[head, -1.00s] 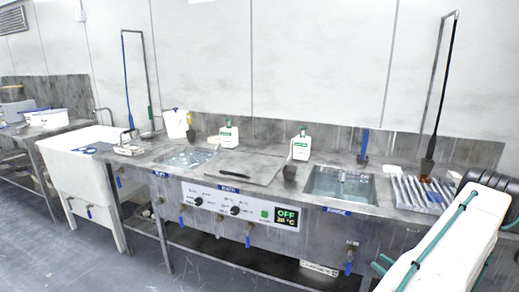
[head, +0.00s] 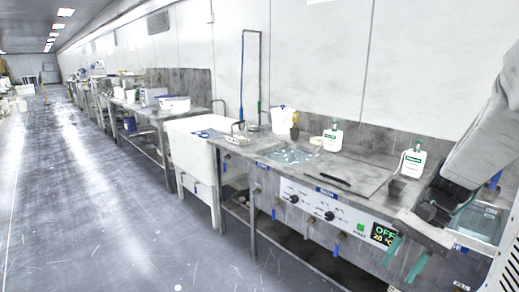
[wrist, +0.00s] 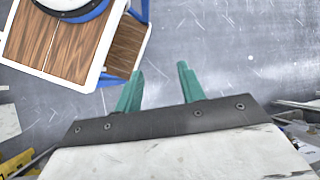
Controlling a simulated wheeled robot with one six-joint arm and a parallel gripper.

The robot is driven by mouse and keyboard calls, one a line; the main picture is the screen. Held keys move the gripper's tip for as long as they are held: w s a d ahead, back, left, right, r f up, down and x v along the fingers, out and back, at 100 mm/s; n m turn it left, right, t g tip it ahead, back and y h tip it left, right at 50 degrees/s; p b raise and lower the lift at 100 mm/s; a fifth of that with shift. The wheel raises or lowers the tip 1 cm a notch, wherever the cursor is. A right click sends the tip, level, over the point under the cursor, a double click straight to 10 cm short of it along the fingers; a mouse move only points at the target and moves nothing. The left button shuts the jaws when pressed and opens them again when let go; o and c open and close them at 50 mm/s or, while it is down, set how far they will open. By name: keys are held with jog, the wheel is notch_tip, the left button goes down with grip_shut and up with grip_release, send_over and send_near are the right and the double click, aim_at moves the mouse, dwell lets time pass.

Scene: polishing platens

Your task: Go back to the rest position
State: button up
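My gripper (head: 406,258) is at the lower right of the head view, in front of the steel wash bench (head: 268,180). Its two teal fingers point down. In the wrist view, my gripper (wrist: 158,72) has its fingers spread apart with only grey floor (wrist: 220,50) between them. It is open and holds nothing. My arm hides much of the right basin (head: 479,222) in the head view.
The bench carries a left basin (head: 288,156), a dark flat lid (head: 342,170) and white bottles with green labels (head: 332,137). A white tub (head: 194,150) stands left of it. The aisle floor (head: 90,210) at left is clear.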

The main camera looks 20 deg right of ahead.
jog(key=s+a+r+n+t+h, duration=0.1)
jog(key=s+a+r+n+h, duration=0.2)
jog(key=a+r+n, duration=0.2)
jog(key=s+a+r+n+t+h, duration=0.1)
jog(key=s+a+r+n+h, duration=0.2)
jog(key=a, duration=0.6)
notch_tip(320, 180, up, 2)
jog(key=n, duration=0.3)
jog(key=shift+s+a+t+h, duration=0.15)
jog(key=shift+a+t+h, duration=0.15)
jog(key=shift+a, duration=0.05)
